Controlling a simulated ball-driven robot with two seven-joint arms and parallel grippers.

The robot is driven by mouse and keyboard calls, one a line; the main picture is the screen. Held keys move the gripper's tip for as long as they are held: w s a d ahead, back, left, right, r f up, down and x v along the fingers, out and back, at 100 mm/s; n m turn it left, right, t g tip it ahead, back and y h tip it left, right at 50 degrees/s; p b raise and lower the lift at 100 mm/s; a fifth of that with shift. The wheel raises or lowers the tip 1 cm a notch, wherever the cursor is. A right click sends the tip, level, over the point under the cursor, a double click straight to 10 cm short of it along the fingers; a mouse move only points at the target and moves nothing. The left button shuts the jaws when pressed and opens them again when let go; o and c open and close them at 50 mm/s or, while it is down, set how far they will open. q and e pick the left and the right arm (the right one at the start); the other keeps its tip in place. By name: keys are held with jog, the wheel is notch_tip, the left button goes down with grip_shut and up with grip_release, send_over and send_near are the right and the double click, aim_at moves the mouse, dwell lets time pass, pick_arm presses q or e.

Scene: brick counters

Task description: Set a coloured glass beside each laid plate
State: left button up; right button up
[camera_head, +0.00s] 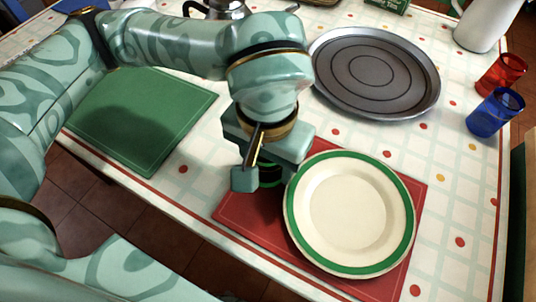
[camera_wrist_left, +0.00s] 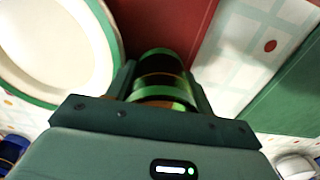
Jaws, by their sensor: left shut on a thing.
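My left gripper (camera_head: 272,178) points down at the left side of the cream plate with a green rim (camera_head: 350,213). The plate lies on a red placemat (camera_head: 403,270). The gripper is shut on a green glass, which shows between the fingers in the left wrist view (camera_wrist_left: 160,72). The glass is over the red mat, just beside the plate; I cannot tell whether its base touches the mat. In the head view the fingers mostly hide it. A red glass (camera_head: 500,75) and a blue glass (camera_head: 495,113) stand at the right. My right gripper is not in view.
A bare green placemat (camera_head: 140,115) lies at the left, partly under my arm. A round grey tray (camera_head: 375,72) lies behind the plate. A white pitcher (camera_head: 487,22) stands at the back right, a metal kettle (camera_head: 222,9) at the back. The counter's right front is clear.

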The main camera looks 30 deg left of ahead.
pick_arm(q)
jog(key=shift+f, duration=0.15)
jog(key=o, duration=1.2)
jog(key=shift+o, duration=0.2)
notch_tip(320, 180, up, 6)
jog(key=p, duration=0.2)
jog(key=shift+f+p, duration=0.25)
jog(key=shift+p, duration=0.05)
notch_tip(320, 180, up, 11)
jog(key=p, duration=0.4)
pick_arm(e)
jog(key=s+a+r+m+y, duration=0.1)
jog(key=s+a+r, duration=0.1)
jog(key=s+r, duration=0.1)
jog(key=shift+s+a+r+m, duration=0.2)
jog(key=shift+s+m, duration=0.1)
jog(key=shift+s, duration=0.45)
